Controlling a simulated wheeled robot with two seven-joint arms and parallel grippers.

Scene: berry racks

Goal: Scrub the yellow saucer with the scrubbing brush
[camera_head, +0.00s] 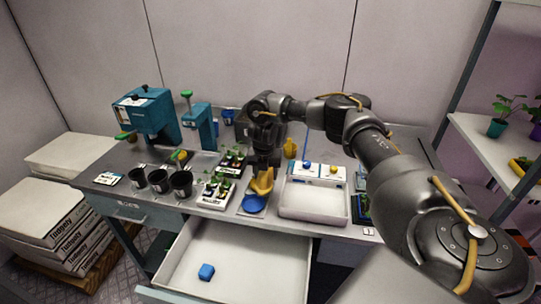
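My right arm reaches in from the right, and its gripper (262,170) points down over the front middle of the bench. A yellow piece (263,185), which may be the yellow saucer, sits tilted right under the fingertips. It overlaps a round blue dish (254,204) at the bench's front edge. The fingers are dark and small, so I cannot tell whether they grip the yellow piece. I cannot make out the scrubbing brush for sure. My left gripper is not in view.
A white tray (314,214) lies right of the blue dish. Black pots (160,181) and seedling trays (215,193) stand to the left, with teal machines (146,112) behind. An open drawer (262,262) below holds a blue block (206,271). A plant shelf (487,147) stands at right.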

